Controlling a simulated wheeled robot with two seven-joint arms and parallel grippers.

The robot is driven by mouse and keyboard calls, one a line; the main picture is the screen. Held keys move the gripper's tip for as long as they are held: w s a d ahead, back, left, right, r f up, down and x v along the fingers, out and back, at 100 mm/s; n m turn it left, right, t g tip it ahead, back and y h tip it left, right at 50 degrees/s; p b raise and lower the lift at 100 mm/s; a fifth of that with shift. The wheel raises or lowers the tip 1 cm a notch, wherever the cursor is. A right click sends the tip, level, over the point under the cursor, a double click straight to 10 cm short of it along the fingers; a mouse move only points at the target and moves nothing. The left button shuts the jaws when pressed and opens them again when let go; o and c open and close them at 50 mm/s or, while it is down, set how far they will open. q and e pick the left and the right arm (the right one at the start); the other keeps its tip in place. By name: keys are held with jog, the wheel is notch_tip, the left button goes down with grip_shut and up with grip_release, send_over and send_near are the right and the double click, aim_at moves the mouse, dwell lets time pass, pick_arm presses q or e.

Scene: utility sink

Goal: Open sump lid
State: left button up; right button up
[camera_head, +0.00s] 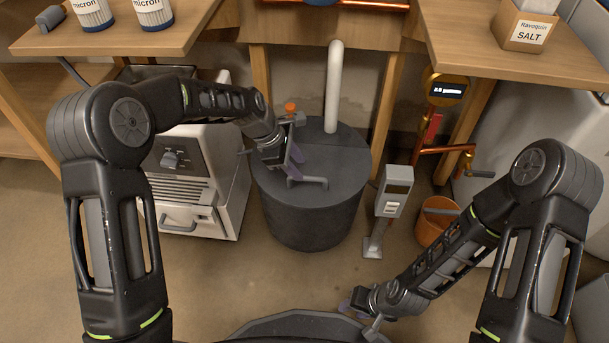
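The sump is a dark grey cylinder (312,222) on the floor in the middle of the head view. Its flat round lid (345,160) lies level on top, with a grey bar handle (318,183) near the front. My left gripper (295,164) is over the lid, close to the handle's left end. Its purple fingers look apart, and I cannot tell whether they touch the handle. My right gripper (350,306) is low at the bottom of the view, well away from the sump. Its fingers are small and partly hidden.
A white pipe (334,85) rises from the back of the lid. A white machine (195,170) stands close on the left. A grey box on a post (394,192) and an orange bucket (436,222) stand to the right. Wooden counters (130,38) overhang the back.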

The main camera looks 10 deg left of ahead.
aim_at(307, 177)
pick_arm(q)
jog(key=b+x, duration=0.1)
jog(key=x, duration=0.4)
jog(key=shift+f+b, duration=0.1)
jog(key=shift+b, duration=0.25)
grip_shut()
dwell(1.1)
